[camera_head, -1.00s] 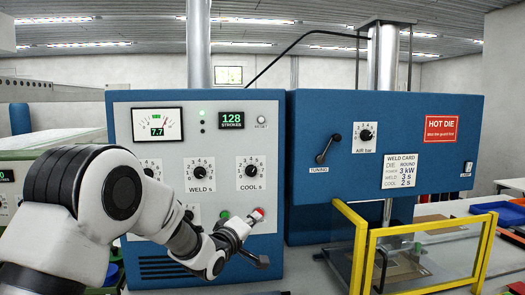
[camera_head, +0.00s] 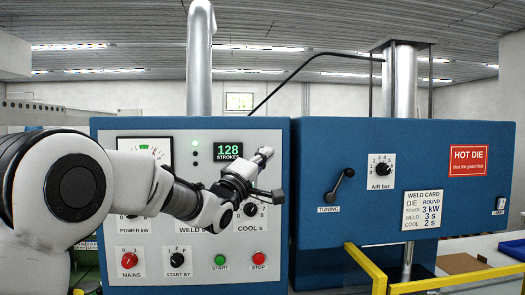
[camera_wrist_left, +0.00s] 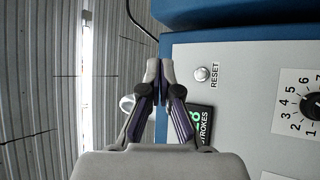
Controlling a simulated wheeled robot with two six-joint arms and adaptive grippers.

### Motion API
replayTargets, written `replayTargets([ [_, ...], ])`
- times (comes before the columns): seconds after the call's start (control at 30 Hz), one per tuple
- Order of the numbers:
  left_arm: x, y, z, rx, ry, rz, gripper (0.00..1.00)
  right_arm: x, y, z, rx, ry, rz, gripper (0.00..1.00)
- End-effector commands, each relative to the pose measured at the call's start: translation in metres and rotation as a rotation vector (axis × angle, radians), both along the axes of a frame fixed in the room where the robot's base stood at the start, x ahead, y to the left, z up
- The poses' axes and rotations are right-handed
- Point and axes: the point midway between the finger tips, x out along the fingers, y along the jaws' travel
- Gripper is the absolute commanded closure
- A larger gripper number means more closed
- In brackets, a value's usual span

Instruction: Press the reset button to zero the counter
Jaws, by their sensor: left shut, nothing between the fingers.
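The counter (camera_head: 228,151) reads 128 strokes, on the upper part of the left blue cabinet's pale panel. In the left wrist view the same counter (camera_wrist_left: 203,121) is partly covered by a finger. The small round silver reset button (camera_wrist_left: 202,74) shows there, labelled RESET, to the right of the fingertips. In the head view my gripper covers the place beside the counter, so the button is hidden. My left gripper (camera_head: 264,154) is shut and empty in front of the panel, its closed tips (camera_wrist_left: 159,68) not over the button in the wrist view. My right gripper is not in view.
A cool knob (camera_head: 250,210) sits just below the gripper. Green start (camera_head: 220,260) and red stop (camera_head: 259,259) buttons are lower on the panel. The right blue cabinet carries a tuning lever (camera_head: 338,185). A yellow guard frame (camera_head: 365,264) stands at lower right.

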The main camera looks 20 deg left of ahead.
Motion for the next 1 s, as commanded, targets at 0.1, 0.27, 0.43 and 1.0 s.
replayTargets([
  [0.1,0.003,0.001,0.0,-0.001,0.003,0.0,1.0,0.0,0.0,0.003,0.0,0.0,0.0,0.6],
  [0.27,0.017,0.008,0.002,0.0,0.004,0.001,1.0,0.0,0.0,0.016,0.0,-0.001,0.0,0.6],
  [0.43,0.04,0.019,0.004,0.0,0.004,0.001,1.0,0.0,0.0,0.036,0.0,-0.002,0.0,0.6],
  [1.0,0.08,0.038,-0.001,0.0,0.003,0.001,1.0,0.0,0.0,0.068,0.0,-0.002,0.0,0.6],
])
